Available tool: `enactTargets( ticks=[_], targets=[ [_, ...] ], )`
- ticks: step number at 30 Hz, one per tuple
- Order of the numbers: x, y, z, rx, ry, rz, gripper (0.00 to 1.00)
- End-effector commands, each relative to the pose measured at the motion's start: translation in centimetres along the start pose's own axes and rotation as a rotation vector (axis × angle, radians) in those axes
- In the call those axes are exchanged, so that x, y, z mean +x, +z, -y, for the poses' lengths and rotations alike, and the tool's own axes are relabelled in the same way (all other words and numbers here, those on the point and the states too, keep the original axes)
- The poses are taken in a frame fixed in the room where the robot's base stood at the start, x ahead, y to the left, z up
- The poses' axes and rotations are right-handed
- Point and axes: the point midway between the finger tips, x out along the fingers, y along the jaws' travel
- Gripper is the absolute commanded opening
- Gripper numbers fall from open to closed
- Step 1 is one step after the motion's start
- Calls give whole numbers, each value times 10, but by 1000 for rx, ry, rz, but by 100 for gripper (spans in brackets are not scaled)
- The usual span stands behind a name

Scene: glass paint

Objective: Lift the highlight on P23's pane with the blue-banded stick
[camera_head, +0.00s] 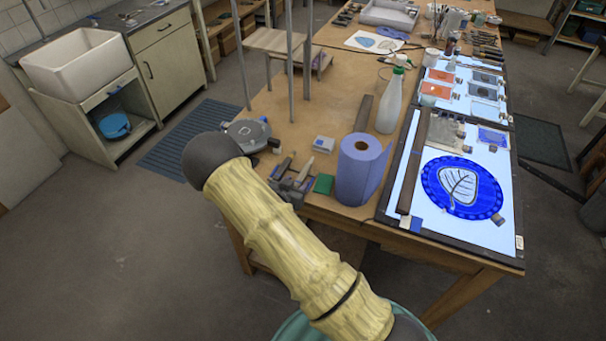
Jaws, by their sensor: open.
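A round blue pane with a pale leaf (462,188) lies on the near light panel (485,232) at the right of the table. Smaller panes, among them an orange one (435,90) and a grey one (483,92), lie on the far light panel. I cannot read any label, so I cannot tell which pane is P23's. A small rack (292,185) with thin tools stands at the near table edge; I cannot make out a blue band on any stick. My gripper is not in view; only my bamboo-patterned arm shows, crossing the lower middle.
A blue paper roll (362,170) and a white bottle (390,102) stand left of the near light panel. A dark wooden bar (414,160) lies along that panel's left side. Upright metal posts (290,60) rise at the table's left. Open floor (110,265) lies at left.

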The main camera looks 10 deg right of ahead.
Motion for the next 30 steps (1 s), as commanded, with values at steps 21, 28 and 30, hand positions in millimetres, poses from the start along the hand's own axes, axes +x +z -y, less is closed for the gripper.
enactTargets(
  ticks=[21, 28, 30],
  targets=[
    [45, -4, 2, -1, 0, 1, 45],
    [45, -4, 2, -1, 0, 0, 44],
    [45, -4, 2, -1, 0, 0, 30]
  ],
)
